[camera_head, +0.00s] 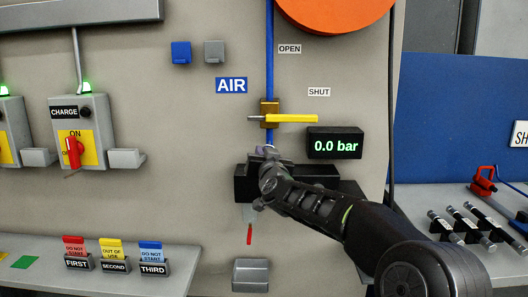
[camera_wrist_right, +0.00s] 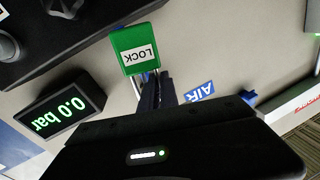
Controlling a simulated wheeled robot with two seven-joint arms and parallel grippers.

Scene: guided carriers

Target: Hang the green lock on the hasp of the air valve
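The green lock (camera_wrist_right: 139,50), with a white LOCK label, shows in the right wrist view at the tips of my right gripper (camera_wrist_right: 157,82). The fingers look closed together at its shackle. In the head view my right gripper (camera_head: 264,163) is in front of the wall, below the air valve (camera_head: 269,114), and the lock is hidden there. The valve's yellow handle (camera_head: 292,118) lies horizontally across the blue pipe. I cannot make out the hasp clearly; the gripper covers the area below the valve. My left gripper is not in view.
A black display (camera_head: 335,143) reads 0.0 bar right of the gripper. A dark block (camera_head: 246,185) and a red-tipped part (camera_head: 249,234) are around and below it. Tag holders (camera_head: 114,262) stand on the left shelf. Tools (camera_head: 472,222) lie on the right bench.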

